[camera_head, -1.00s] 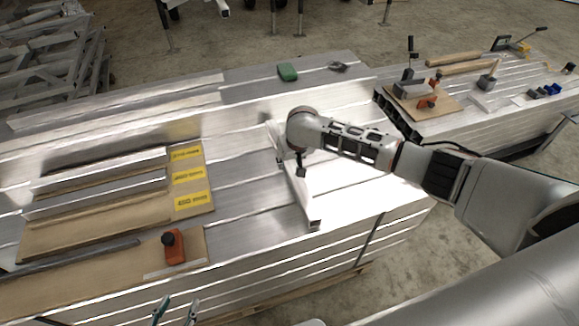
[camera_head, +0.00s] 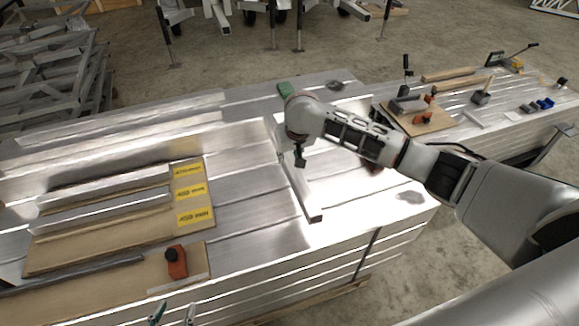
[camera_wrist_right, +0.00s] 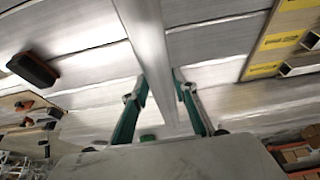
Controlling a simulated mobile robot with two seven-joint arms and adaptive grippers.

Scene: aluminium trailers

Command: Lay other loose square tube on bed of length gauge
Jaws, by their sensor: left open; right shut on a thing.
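My right gripper (camera_wrist_right: 160,88) is shut on a silver square tube (camera_head: 304,195), which also runs between the teal fingers in the right wrist view (camera_wrist_right: 150,35). In the head view the right wrist hides the fingers and part of the tube. The tube is over the middle of the metal stack; I cannot tell if it touches. A tan board (camera_head: 110,292) with an orange stop block (camera_head: 176,262) and a dark rail, seemingly the length gauge, lies at the front left. My left gripper (camera_head: 173,315) is open at the bottom edge, only its fingertips showing.
Behind the gauge, a tan board (camera_head: 60,258) with yellow labels (camera_head: 190,191) holds silver tubes (camera_head: 105,209). A green object (camera_head: 285,89) lies at the back. A second stack at right carries a clamp board (camera_head: 425,120) and small tools. Bare metal separates the labelled board from the held tube.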

